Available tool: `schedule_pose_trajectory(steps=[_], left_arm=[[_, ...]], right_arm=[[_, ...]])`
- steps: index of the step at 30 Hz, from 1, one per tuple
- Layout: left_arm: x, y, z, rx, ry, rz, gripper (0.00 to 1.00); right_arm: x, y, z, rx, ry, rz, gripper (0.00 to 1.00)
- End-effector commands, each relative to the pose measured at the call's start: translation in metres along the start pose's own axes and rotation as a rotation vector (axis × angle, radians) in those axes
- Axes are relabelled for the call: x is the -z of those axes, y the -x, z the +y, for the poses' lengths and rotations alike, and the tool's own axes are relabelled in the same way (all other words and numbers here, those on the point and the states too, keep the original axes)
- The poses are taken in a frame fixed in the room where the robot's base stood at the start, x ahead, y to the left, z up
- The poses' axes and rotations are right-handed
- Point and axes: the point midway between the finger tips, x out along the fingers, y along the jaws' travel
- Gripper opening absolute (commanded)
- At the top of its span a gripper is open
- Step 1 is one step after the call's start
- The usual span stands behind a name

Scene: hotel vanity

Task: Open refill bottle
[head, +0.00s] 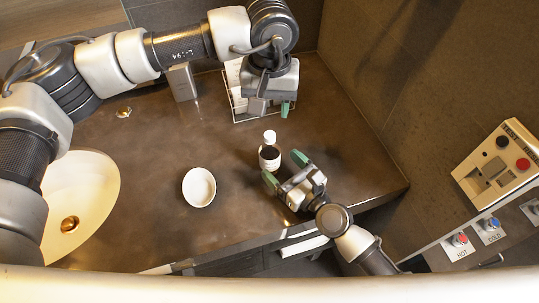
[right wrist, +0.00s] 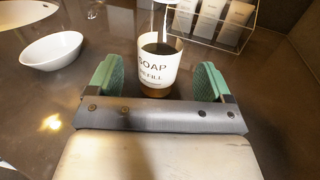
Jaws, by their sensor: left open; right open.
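The refill bottle (head: 269,158) stands upright on the dark counter, with a white cap (head: 270,136) on top and a white label. In the right wrist view the bottle (right wrist: 159,68) has a label reading "SOAP REFILL"; its top is cut off by the picture edge. My right gripper (head: 285,169) is open, just in front of the bottle. In the right wrist view its green fingers stand to either side of the bottle's near side, with gaps. My left gripper (head: 271,107) is open and empty above and behind the bottle, near the rack.
A white bowl (head: 199,187) sits left of the bottle. A wire rack (head: 236,100) with white packets stands at the back. A sink (head: 88,190) is at the left. A wall and a panel with buttons (head: 499,165) are at the right. The counter's front edge is close to my right arm.

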Motion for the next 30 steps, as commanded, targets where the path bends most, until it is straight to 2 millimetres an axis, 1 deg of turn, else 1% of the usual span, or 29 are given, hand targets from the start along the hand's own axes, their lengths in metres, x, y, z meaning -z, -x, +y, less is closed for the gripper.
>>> schedule_pose_trajectory(steps=[1,3,6,9,12,15,23,30], left_arm=[[0.0,0.0,0.0,-0.001,0.0,-0.001,0.47],[0.0,0.0,0.0,-0.001,0.0,-0.001,0.47],[0.0,0.0,0.0,-0.002,0.0,-0.001,0.47],[0.0,0.0,0.001,-0.002,0.0,-0.001,0.47],[0.0,0.0,0.001,-0.003,0.0,-0.001,0.47],[0.0,0.0,0.001,-0.003,0.0,-0.001,0.47],[-0.001,0.0,0.001,-0.003,0.0,-0.001,0.47],[-0.001,0.0,0.001,-0.003,0.0,-0.001,0.47]], right_arm=[[-0.001,-0.012,0.001,0.001,-0.003,-0.003,0.81],[-0.001,-0.024,0.0,0.001,-0.001,-0.002,0.81],[-0.001,-0.039,0.0,-0.001,0.0,-0.001,0.81],[0.0,-0.051,0.0,-0.001,0.001,0.0,0.81],[0.0,-0.058,0.001,-0.002,0.0,0.0,0.81],[0.0,-0.061,0.001,-0.002,0.0,0.001,0.81],[0.0,-0.062,0.001,-0.002,0.001,0.001,0.81],[0.0,-0.061,0.001,-0.002,0.001,0.001,0.44]])
